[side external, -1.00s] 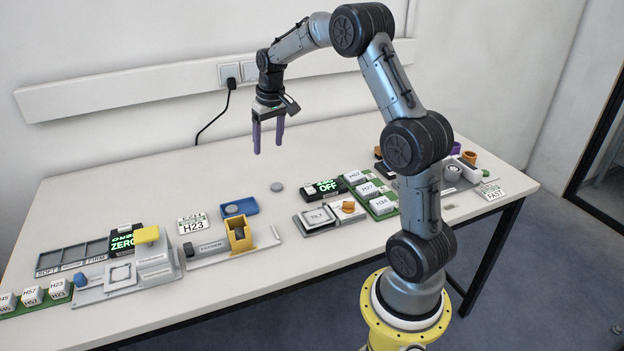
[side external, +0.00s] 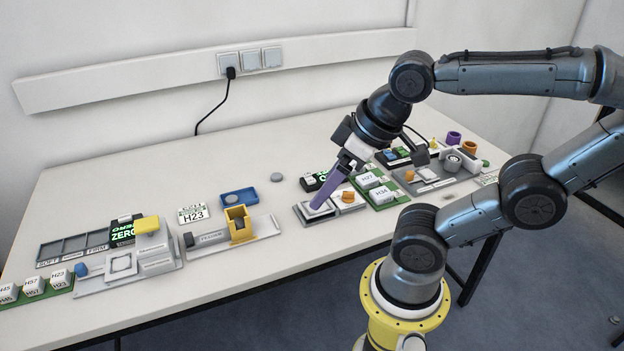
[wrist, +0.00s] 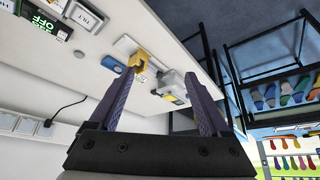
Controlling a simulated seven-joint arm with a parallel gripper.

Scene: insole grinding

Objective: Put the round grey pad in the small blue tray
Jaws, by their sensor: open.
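The round grey pad (side external: 277,178) lies flat on the bare table, to the right of the small blue tray (side external: 239,197). A pale round shape shows inside the tray; I cannot tell whether it is a separate piece. My gripper (side external: 320,203) is tilted, with its purple fingers pointing down and left over the tilt device, to the right of and nearer the front than the pad. In the wrist view my gripper (wrist: 160,73) is open and empty. The pad (wrist: 78,55) and the tray (wrist: 112,65) show beyond the left finger there.
The tilt device (side external: 310,215) sits below my fingers, with green racks of labelled blocks (side external: 376,192) to its right. The yellow holder (side external: 240,226) stands just in front of the tray, and the H23 card (side external: 193,213) lies left of it. The back table strip is clear.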

